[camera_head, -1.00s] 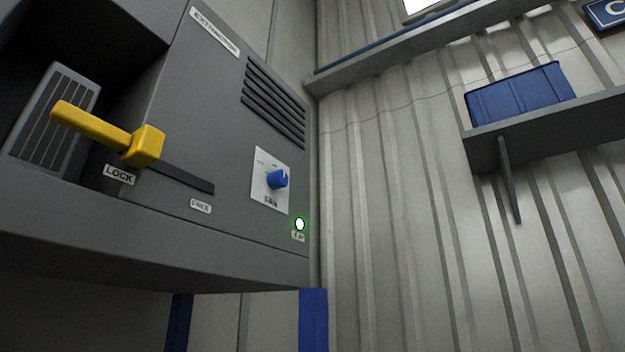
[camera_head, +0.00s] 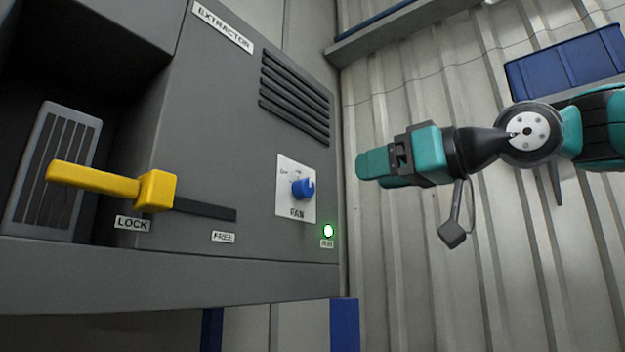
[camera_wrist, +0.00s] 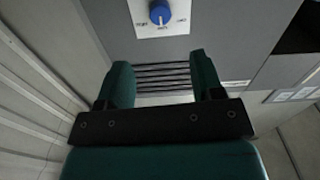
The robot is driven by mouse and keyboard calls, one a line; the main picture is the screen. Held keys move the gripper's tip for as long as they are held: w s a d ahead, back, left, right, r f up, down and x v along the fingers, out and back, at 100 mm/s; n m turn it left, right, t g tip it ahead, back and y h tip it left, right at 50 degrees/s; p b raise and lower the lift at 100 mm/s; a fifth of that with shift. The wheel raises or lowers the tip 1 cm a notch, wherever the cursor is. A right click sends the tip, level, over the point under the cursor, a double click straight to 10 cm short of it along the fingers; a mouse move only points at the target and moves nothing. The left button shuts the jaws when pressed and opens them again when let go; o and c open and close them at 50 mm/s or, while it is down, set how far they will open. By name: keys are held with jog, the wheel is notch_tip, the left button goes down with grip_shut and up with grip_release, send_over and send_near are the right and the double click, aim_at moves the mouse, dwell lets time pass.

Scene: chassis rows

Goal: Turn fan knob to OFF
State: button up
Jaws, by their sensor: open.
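The blue fan knob (camera_head: 302,188) sits on a white plate (camera_head: 296,205) marked FAN, on the grey extractor panel. Its white pointer mark is toward the upper right; the small position labels are too blurred to read fully. The knob also shows at the top of the wrist view (camera_wrist: 160,12). My gripper (camera_head: 372,167) is to the right of the knob in the head view, apart from it. In the wrist view my two teal fingers (camera_wrist: 161,80) are spread with nothing between them.
A yellow lever (camera_head: 110,184) stands at the LOCK end of a slot at left. A green lamp (camera_head: 328,231) glows below the knob. Vent slats (camera_head: 295,100) are above it. A blue bin (camera_head: 565,62) rests on a wall shelf at right. The space between gripper and panel is clear.

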aim_at(310, 188)
jog(key=p+x, duration=0.4)
jog(key=x, duration=0.8)
jog(key=shift+w+a+p, duration=0.15)
jog(key=shift+p, duration=0.25)
jog(key=shift+c, duration=0.2)
jog(key=c, duration=0.9)
